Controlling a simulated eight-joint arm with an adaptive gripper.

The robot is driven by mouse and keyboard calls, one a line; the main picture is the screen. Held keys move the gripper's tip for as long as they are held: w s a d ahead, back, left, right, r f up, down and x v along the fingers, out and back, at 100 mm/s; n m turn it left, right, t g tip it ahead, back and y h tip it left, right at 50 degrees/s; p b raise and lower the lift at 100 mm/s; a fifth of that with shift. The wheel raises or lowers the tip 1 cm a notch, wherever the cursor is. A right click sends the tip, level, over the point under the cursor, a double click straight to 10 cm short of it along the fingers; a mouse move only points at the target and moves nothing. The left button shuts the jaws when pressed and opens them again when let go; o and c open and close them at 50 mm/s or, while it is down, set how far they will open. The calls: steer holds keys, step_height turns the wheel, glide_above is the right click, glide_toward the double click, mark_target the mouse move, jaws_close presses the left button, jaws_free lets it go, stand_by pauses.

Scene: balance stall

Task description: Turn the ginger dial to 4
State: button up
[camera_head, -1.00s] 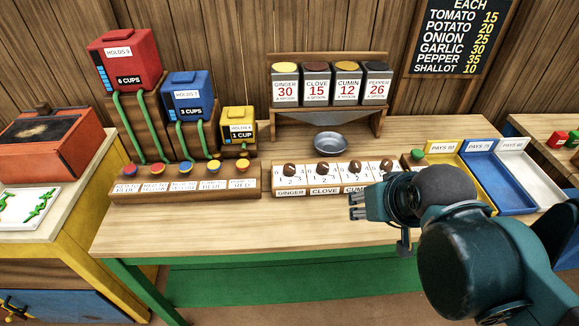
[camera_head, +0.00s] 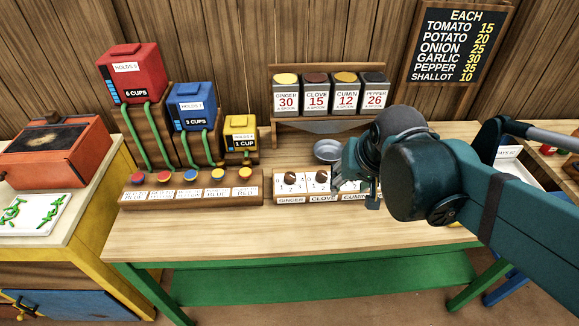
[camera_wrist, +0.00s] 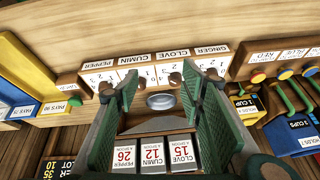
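The ginger dial (camera_head: 290,177) is a small brown knob on a white plate with numbers, at the left end of the dial board in the head view. Which number it points at is too small to tell. In the wrist view the ginger dial (camera_wrist: 213,74) is at the right, just outside the right finger. The clove dial (camera_head: 322,177) is beside it and shows between the fingers in the wrist view (camera_wrist: 176,79). My gripper (camera_head: 353,192) is open and empty, over the clove and cumin part of the board; it also shows in the wrist view (camera_wrist: 160,75).
A metal bowl (camera_head: 327,151) sits behind the dials, under a shelf of spice boxes (camera_head: 330,92). A board of coloured buttons (camera_head: 190,190) stands to the left, below red, blue and yellow tanks. The table front (camera_head: 230,235) is clear. My arm hides the cumin and pepper dials.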

steer(key=w+a+r+m+g+p, duration=0.2)
steer(key=w+a+m+g+p, duration=0.1)
steer(key=w+a+p, duration=0.55)
steer(key=m+g+p, duration=0.2)
steer(key=p, duration=0.7)
glide_above(290, 175)
step_height(290, 175, down, 4)
steer(key=f, duration=0.1)
steer(key=shift+w+a+f+g+h, duration=0.35)
steer(key=shift+f+g+h, duration=0.05)
steer(key=shift+h, duration=0.1)
steer(key=shift+f, duration=0.15)
steer(key=shift+s+d+f, duration=0.1)
steer(key=shift+d+f, duration=0.05)
steer(key=shift+f, duration=1.7)
steer(key=shift+s+d+f, duration=0.1)
steer(key=shift+f, duration=1.75)
steer(key=shift+c, duration=0.2)
steer(key=c, duration=0.8)
